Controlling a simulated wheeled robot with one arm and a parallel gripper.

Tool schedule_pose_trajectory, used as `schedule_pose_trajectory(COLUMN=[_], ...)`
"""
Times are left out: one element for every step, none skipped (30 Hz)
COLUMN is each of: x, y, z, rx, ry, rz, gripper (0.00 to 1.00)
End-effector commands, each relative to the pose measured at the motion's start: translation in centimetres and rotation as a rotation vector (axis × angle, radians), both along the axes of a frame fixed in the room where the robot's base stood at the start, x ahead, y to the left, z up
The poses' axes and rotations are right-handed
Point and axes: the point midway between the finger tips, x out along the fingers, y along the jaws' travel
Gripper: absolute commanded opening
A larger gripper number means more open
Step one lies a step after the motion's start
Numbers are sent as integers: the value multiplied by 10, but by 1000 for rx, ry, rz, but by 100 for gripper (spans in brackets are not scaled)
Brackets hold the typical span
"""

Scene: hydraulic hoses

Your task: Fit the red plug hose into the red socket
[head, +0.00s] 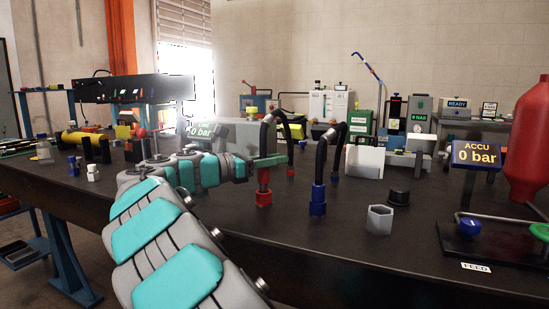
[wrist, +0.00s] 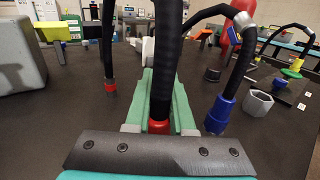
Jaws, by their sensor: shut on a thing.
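The hose (head: 268,130) arcs up and back to a second red end (head: 291,172), which also shows in the wrist view (wrist: 111,88). I cannot clearly make out a separate red socket.
A blue-ended hose (head: 317,200) stands just right of the red plug. A grey hex nut (head: 379,220), a black cap (head: 398,197) and a white block (head: 364,161) are further right. A grey block (wrist: 20,55) stands at left in the wrist view. The dark tabletop (head: 300,245) in front is clear.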

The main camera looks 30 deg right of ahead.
Motion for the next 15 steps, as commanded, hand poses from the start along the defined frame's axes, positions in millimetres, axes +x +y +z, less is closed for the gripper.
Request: schedule_pose_trajectory(x=[0, 0, 0, 0, 0, 0, 0, 0, 0, 0, 0, 0, 0, 0, 0], y=[0, 0, 0, 0, 0, 0, 0, 0, 0, 0, 0, 0, 0, 0, 0], z=[-1, -2, -2, -3, -4, -5, -5, -6, -7, -8, -8, -9, -10, -11, -11], rx=[-1, -1, -1, -1, -1, -1, -1, -1, -1, -1, -1, -1, -1, -2, -1], ry=[0, 0, 0, 0, 0, 0, 0, 0, -1, 0, 0, 0, 0, 0, 0], rz=[0, 0, 0, 0, 0, 1, 1, 1, 1, 1, 1, 1, 1, 1, 1], gripper=[0, 0, 0, 0, 0, 0, 0, 0, 0, 0, 0, 0, 0, 0, 0])
